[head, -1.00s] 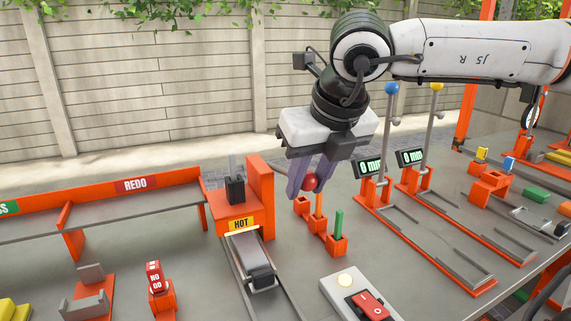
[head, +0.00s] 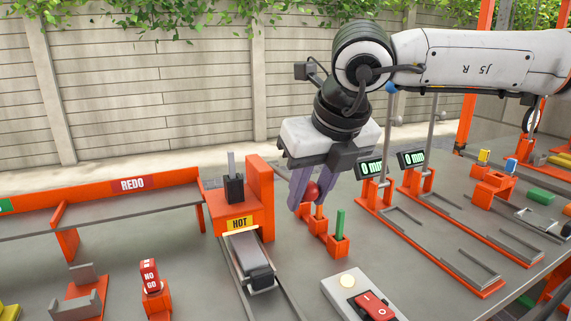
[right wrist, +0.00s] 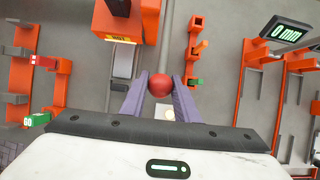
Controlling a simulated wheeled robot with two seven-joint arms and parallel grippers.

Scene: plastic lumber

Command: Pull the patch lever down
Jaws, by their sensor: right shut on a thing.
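The red ball knob (head: 312,190) sits between the two purple fingers of my right gripper (head: 304,197), which is shut on it. In the right wrist view the red knob (right wrist: 160,85) lies between the fingertips, and a thin grey rod runs behind it toward the top of the picture. In the head view the gripper hides most of the rod, so its foot and tilt cannot be told. The orange unit with the HOT label (head: 239,224) stands just left of the gripper. My left gripper is not in view.
An orange holder with a green stick (head: 340,224) stands close below right of the gripper. A grey box with a red switch (head: 373,305) is in front. Two levers with 0 mm displays (head: 411,159) stand at right. A red NO GO block (head: 150,272) is at left.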

